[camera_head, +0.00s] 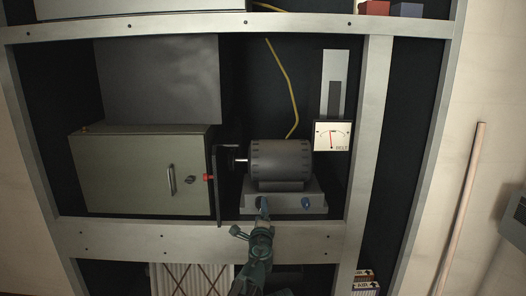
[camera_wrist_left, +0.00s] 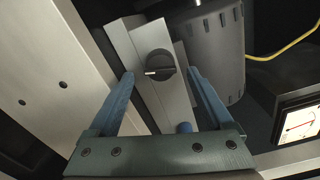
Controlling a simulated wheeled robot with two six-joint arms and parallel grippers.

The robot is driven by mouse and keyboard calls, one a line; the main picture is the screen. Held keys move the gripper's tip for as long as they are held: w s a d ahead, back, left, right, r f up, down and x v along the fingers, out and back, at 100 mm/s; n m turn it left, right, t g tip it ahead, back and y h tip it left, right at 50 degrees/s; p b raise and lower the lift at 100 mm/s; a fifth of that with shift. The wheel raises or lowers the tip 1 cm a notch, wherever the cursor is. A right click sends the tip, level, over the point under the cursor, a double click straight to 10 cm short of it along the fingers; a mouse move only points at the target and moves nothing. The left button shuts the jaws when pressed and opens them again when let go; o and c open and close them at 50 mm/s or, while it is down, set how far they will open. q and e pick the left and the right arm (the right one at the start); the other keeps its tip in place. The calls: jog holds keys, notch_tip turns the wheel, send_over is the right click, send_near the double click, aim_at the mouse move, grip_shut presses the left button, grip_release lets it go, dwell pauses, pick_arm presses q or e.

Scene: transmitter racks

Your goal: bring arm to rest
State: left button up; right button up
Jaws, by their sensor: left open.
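My left gripper (camera_head: 262,203) reaches up from the bottom of the head view to the front of the grey motor unit's base (camera_head: 288,197). In the left wrist view my left gripper (camera_wrist_left: 160,73) is open, with its blue fingers on either side of a black round knob (camera_wrist_left: 158,65) with a pale pointer line. No clear contact shows between fingers and knob. A blue button (camera_head: 306,202) sits on the same base; it also shows in the left wrist view (camera_wrist_left: 184,127). My right gripper is not in view.
The grey motor (camera_head: 280,160) sits above the base. A dial meter (camera_head: 332,136) is at right. The rack's front rail (camera_head: 130,240) runs below the bay.

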pick_arm(q)
jog(key=w, duration=0.3)
jog(key=shift+w, duration=0.4)
jog(key=shift+s+f+n, duration=0.1)
jog(key=shift+s+n, duration=0.05)
jog(key=shift+n, duration=0.45)
jog(key=shift+s+n, duration=0.15)
jog(key=shift+n, duration=0.25)
jog(key=n, duration=0.7)
jog(key=shift+s, duration=0.35)
jog(key=shift+s+a, duration=0.1)
